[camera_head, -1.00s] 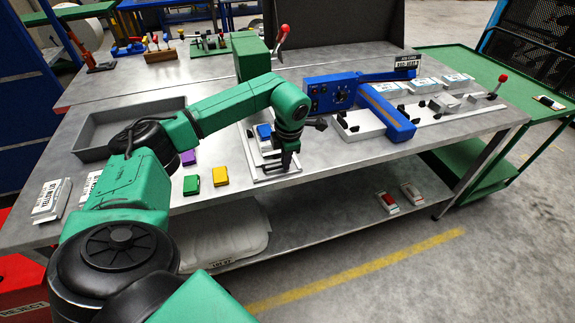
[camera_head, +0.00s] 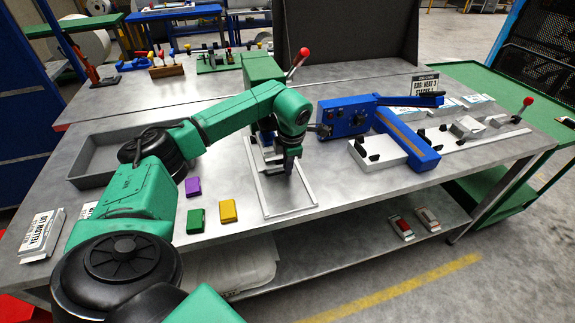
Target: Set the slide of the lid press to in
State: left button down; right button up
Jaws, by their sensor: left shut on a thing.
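The lid press (camera_head: 262,68) is the green upright with a red-knobbed lever (camera_head: 298,64) at the back middle of the bench. Two pale rails (camera_head: 308,190) run from it toward the bench's front edge, joined by a crossbar. The front part of the rails is bare. My right gripper is out of view.
A blue machine (camera_head: 345,117) with a swing arm stands right of the rails. A grey tray (camera_head: 90,165) is at left. Purple (camera_head: 193,187), green (camera_head: 196,221) and yellow (camera_head: 228,211) blocks lie left of the rails. Bare bench lies right of the rails' front.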

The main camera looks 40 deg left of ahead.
pick_arm(q)
jog(key=c, duration=0.9)
grip_release()
jog(key=shift+w+a+r, duration=0.15)
jog(key=shift+w+r, duration=0.05)
jog(key=shift+f, duration=0.15)
jog(key=r, duration=0.4)
jog(key=s+d+r+b, duration=0.1)
jog(key=r, duration=0.4)
jog(key=d+r, duration=0.1)
jog(key=r, duration=0.4)
jog(key=shift+s+d+r, duration=0.15)
jog(key=shift+s, duration=0.15)
